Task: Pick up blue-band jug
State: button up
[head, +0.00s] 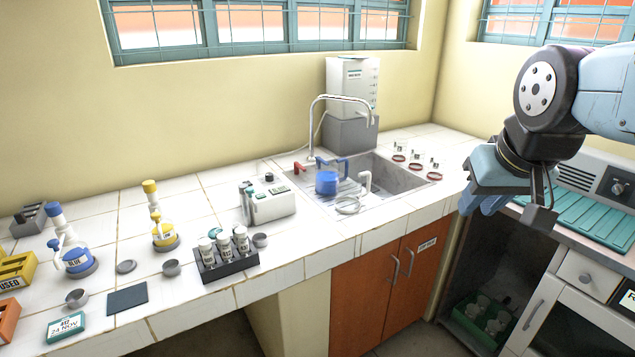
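A blue jug-like vessel (327,183) sits upright in the sink, with a blue handle piece at its upper right. It is the only blue vessel I see there; I cannot make out a separate band. Beside it a pale, clear vessel (348,206) with a white handle stands in the sink. My gripper (512,207) hangs at the right, well apart from the sink and in front of the counter, pointing down.
A curved tap (345,98) arches over the sink (412,183). A grey device (268,202), a rack of vials (228,264), and blue (76,258) and yellow (163,234) bottles stand left on the counter. Small jars (415,158) line the right rim. A teal ribbed tray (575,217) lies right.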

aim_at(333, 174)
jog(key=z, duration=0.15)
jog(key=i, duration=0.95)
jog(key=u, duration=0.1)
